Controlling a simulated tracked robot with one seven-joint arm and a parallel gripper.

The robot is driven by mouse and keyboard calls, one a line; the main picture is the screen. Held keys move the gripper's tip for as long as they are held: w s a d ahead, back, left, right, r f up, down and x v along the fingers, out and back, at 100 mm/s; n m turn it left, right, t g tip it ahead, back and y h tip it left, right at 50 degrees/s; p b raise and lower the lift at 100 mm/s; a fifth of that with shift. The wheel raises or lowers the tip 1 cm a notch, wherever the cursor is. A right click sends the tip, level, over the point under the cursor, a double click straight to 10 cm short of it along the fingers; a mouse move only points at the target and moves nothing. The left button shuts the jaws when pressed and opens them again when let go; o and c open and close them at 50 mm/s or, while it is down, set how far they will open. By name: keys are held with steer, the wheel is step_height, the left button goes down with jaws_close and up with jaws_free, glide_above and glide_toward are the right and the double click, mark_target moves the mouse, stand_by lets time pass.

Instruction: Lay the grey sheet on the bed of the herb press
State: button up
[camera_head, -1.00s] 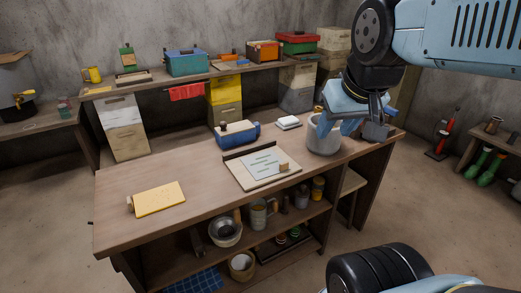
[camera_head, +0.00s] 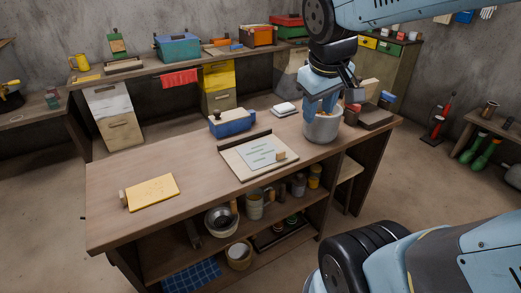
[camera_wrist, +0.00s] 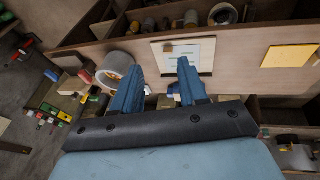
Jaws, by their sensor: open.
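A pale grey sheet with dark marks (camera_head: 258,152) lies flat on a cream board (camera_head: 234,168) with a dark strip along its back edge. A small tan block (camera_head: 280,156) sits at its right corner. The sheet also shows in the wrist view (camera_wrist: 197,52). A low dark brown piece (camera_head: 372,118) stands at the bench's right end, with a tan block above it; I cannot tell which thing is the herb press. My gripper (camera_wrist: 158,75) is open and empty. In the head view it appears at the light grey pot (camera_head: 322,130), apart from the sheet.
The pot also shows in the wrist view (camera_wrist: 116,62). A yellow board (camera_head: 152,191) lies at the bench's left. A blue box-like thing (camera_head: 232,122) and a white stack (camera_head: 285,109) stand at the back. The bench between yellow board and sheet is clear.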

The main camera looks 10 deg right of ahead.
steer(key=w+a+f+n+g+h, duration=0.2)
steer(key=w+f+n+h, duration=0.2)
steer(key=w+f+n, duration=0.6)
steer(key=n+h, duration=0.3)
steer(key=n, duration=0.5)
glide_toward(279, 153)
steer(key=shift+t, duration=0.3)
steer(key=x, duration=0.5)
steer(key=shift+s+d+r, duration=0.1)
steer(key=shift+x, duration=2.75)
jaws_close()
